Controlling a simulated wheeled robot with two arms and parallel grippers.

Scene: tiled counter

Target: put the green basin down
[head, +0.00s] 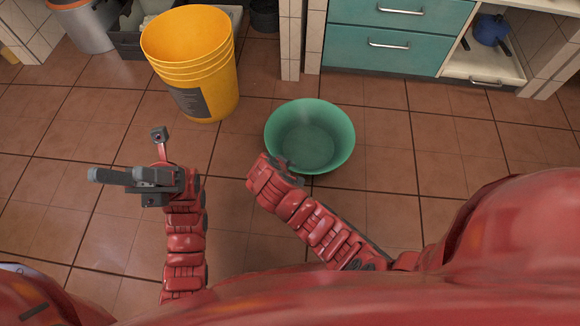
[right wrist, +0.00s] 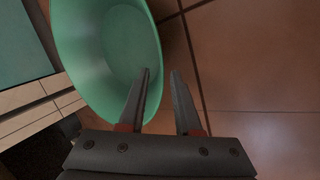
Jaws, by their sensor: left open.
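The green basin (head: 310,135) is upright over the tiled floor, in front of the teal drawers. I cannot tell for sure whether its bottom touches the floor. In the head view my right wrist is at its near left rim and hides the right fingers. In the right wrist view the fingers of my right gripper (right wrist: 160,73) are apart, with a visible gap. The left finger overlaps the inside of the basin (right wrist: 105,50) and the right finger is outside, with the rim between them. My left gripper (head: 118,177) is open and empty, left of the basin and apart from it.
A yellow bucket (head: 205,65) stands at the back left of the basin. Teal drawers (head: 385,50) and an open shelf with a blue pot (head: 490,30) are at the back. The tiled floor (head: 400,160) right of the basin is clear.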

